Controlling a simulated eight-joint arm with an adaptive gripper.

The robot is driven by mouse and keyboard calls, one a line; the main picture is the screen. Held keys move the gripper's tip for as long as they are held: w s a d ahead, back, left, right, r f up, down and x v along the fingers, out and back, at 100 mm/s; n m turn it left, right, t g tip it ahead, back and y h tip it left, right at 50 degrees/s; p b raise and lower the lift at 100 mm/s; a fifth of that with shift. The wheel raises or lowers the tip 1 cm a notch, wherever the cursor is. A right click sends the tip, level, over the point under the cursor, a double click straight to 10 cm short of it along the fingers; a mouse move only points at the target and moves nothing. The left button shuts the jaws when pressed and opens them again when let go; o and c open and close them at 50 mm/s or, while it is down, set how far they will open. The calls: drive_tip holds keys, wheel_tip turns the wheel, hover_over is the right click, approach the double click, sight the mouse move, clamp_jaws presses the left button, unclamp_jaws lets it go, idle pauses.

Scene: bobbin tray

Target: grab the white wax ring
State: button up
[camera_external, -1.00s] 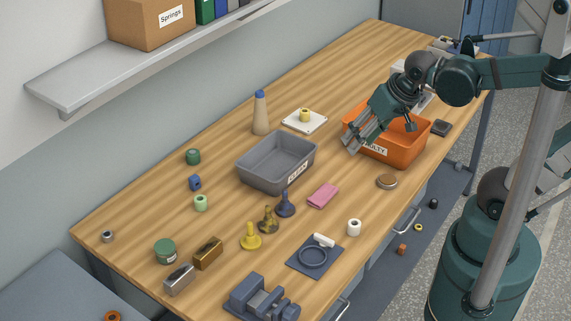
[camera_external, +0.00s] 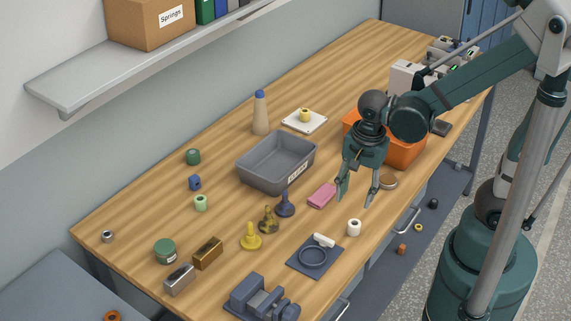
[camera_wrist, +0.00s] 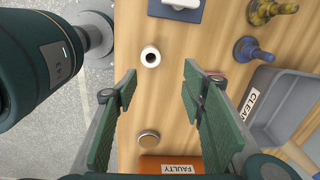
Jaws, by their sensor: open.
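The white wax ring (camera_external: 354,228) stands upright on the wooden table near its front edge, a short white cylinder with a dark hole in its top. In the wrist view the ring (camera_wrist: 151,57) shows whole, just beyond the fingertips and nearer the left finger. My gripper (camera_external: 354,203) is open and empty, pointing down above the table, a little behind the ring. Its two fingers (camera_wrist: 159,75) are spread wide in the wrist view, with bare wood between them.
A dark pad (camera_external: 297,263) with a dark ring and a white cylinder lies left of the wax ring. A pink cloth (camera_external: 322,195), a round tin (camera_external: 388,182), a grey CLEAN tray (camera_external: 262,185) and an orange FAULTY bin (camera_external: 408,160) are nearby. The table edge is close.

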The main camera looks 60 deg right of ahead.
sight(354, 224)
drive_tip(key=shift+s+a+f+m+g, duration=0.15)
drive_tip(key=shift+s+f+m, duration=0.05)
drive_tip(key=shift+f+m, duration=0.3)
drive_tip(key=shift+s+a+f+m+g, duration=0.2)
drive_tip(key=shift+f+m, duration=0.15)
drive_tip(key=shift+f, duration=0.15)
drive_tip(key=shift+s+a+f+m+g, duration=0.1)
drive_tip(key=shift+s+f+m+g, duration=0.05)
drive_tip(key=shift+f+m, duration=0.35)
drive_tip(key=shift+f+b, duration=0.1)
drive_tip(key=shift+b, duration=0.2)
drive_tip(key=shift+f, duration=1.2)
drive_tip(key=shift+b, duration=0.3)
drive_tip(key=shift+f+b, duration=0.65)
drive_tip(key=shift+f, duration=1.95)
drive_tip(key=c, duration=0.9)
